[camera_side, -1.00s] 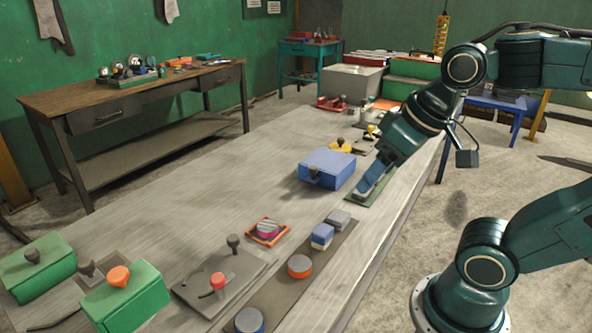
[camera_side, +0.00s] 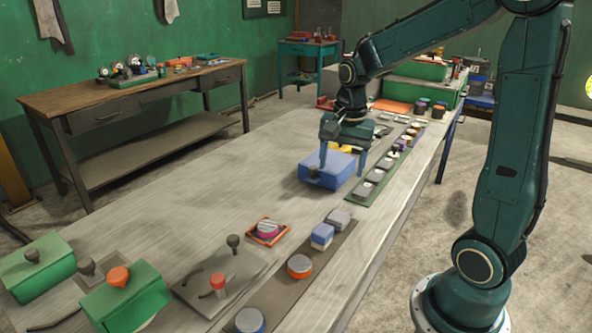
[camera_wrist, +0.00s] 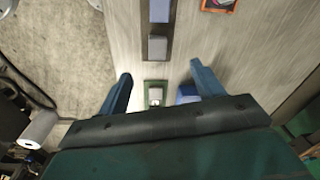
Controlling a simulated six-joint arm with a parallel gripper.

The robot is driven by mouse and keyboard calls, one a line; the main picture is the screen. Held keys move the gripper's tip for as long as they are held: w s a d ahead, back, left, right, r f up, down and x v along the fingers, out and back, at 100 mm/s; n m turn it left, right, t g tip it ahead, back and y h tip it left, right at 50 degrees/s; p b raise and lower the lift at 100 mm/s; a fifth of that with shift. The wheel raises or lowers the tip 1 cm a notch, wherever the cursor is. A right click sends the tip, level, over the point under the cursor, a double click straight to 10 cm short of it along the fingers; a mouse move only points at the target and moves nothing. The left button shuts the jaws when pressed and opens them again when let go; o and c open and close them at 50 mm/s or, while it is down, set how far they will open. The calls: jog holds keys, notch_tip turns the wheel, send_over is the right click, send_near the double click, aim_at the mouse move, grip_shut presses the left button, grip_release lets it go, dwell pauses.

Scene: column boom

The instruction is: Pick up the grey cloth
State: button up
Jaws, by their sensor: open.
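My gripper (camera_side: 342,168) is open and empty, pointing down above the bench. In the side view its fingers overlap the blue box (camera_side: 318,172) and reach towards the green strip (camera_side: 357,199). In the wrist view my gripper (camera_wrist: 160,72) has its fingers wide apart, with a grey block (camera_wrist: 157,47) between and beyond the tips. Two greyish cloths hang on the green wall: one at the upper left (camera_side: 52,25), one at the top edge (camera_side: 171,9). Both are far from my gripper. I cannot make out a grey cloth on the bench.
The long grey bench (camera_side: 200,180) has a clear middle. A dark strip (camera_side: 318,262) holds several blocks and round pieces. Green boxes (camera_side: 130,297) stand at the front left. A wooden table (camera_side: 130,90) is against the wall. Green crates (camera_side: 430,90) stand at the back.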

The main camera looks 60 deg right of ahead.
jog(key=d+f+m, duration=0.1)
jog(key=w+d+f+m, duration=0.1)
jog(key=d+f+m+g, duration=0.1)
jog(key=f, duration=0.1)
jog(key=shift+w+d, duration=0.25)
jog(key=shift+d, duration=0.15)
jog(key=shift+f, duration=0.15)
send_over(339, 215)
jog(key=shift+w+d+f, duration=0.1)
jog(key=shift+f, duration=2)
jog(key=shift+w+d+f, duration=0.1)
jog(key=shift+f, duration=1.95)
jog(key=shift+s+a+f, duration=0.1)
jog(key=shift+f, duration=1.2)
jog(key=shift+s+f, duration=0.1)
jog(key=shift+f, duration=1.2)
jog(key=shift+c, duration=0.2)
jog(key=c, duration=1)
